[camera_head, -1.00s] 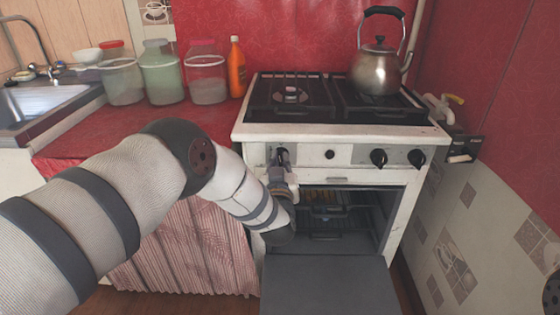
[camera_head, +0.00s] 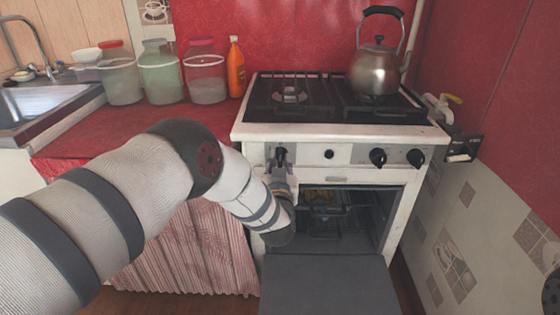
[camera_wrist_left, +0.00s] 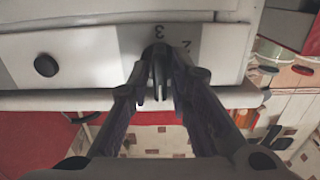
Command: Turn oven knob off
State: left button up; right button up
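The gas oven (camera_head: 300,131) has a white front panel with dark knobs. My left gripper (camera_head: 281,159) is at the left end of this panel, and its fingers hide most of the knob there in the head view. In the left wrist view, the fingers of my left gripper (camera_wrist_left: 160,82) close in on both sides of the black oven knob (camera_wrist_left: 157,52), with its ridge between the fingertips. Numbers 2 and 3 show on the panel beside it. My right gripper is not in view.
Two more knobs (camera_head: 378,158) are on the right of the panel, and a small black button (camera_head: 329,154) sits between. The oven door (camera_head: 328,285) hangs open below. A kettle (camera_head: 376,72) stands on the hob. A tiled wall is close on the right.

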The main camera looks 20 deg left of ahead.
pick_arm(q)
jog(key=shift+r, duration=0.1)
jog(key=v, duration=1.2)
